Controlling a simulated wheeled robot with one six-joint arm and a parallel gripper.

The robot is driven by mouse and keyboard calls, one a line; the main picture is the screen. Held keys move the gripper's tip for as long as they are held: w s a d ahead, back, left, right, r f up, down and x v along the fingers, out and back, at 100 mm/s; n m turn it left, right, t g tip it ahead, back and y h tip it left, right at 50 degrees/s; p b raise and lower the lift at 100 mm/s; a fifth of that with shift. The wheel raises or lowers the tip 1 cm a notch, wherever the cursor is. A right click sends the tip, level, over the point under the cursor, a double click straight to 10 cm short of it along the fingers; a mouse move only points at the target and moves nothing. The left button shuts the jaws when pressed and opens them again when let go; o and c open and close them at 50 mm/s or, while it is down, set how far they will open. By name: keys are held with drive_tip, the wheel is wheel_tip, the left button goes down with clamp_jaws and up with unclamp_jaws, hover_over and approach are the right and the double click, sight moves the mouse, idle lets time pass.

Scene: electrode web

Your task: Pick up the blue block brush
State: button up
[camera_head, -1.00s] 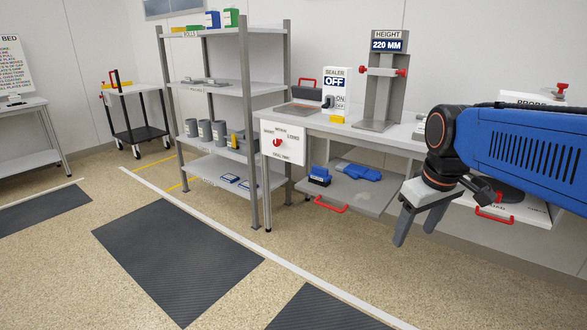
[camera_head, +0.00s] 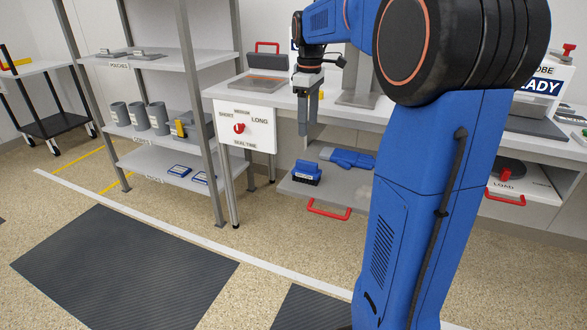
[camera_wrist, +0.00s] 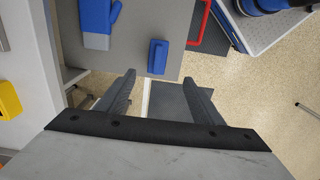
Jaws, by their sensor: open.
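The blue block brush (camera_head: 306,174) with dark bristles sits on a grey pull-out shelf (camera_head: 350,198) below the bench, near its left edge. In the wrist view the brush (camera_wrist: 158,57) shows from above as a blue block with a raised handle, beyond my fingertips and toward the middle. My gripper (camera_head: 307,128) points down, above and apart from the brush, near the bench's front edge. In the wrist view my gripper (camera_wrist: 162,82) is open, with nothing between its fingers.
A blue glove (camera_head: 348,159) lies on the shelf beside the brush, also seen in the wrist view (camera_wrist: 97,20). A red handle (camera_head: 329,210) is at the shelf's front. The bench top (camera_head: 260,98) overhangs behind. A rack (camera_head: 160,155) stands left.

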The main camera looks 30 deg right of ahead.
sight(307, 162)
wheel_tip(307, 162, down, 12)
drive_tip(key=shift+r, duration=0.1)
drive_tip(key=shift+w+d+f, duration=0.1)
drive_tip(key=shift+w+f, duration=0.05)
drive_tip(key=shift+f, duration=1.2)
drive_tip(key=shift+w+d+f, duration=0.1)
drive_tip(key=shift+w+f, duration=0.05)
drive_tip(key=shift+f, duration=1.15)
drive_tip(key=c, duration=1.2)
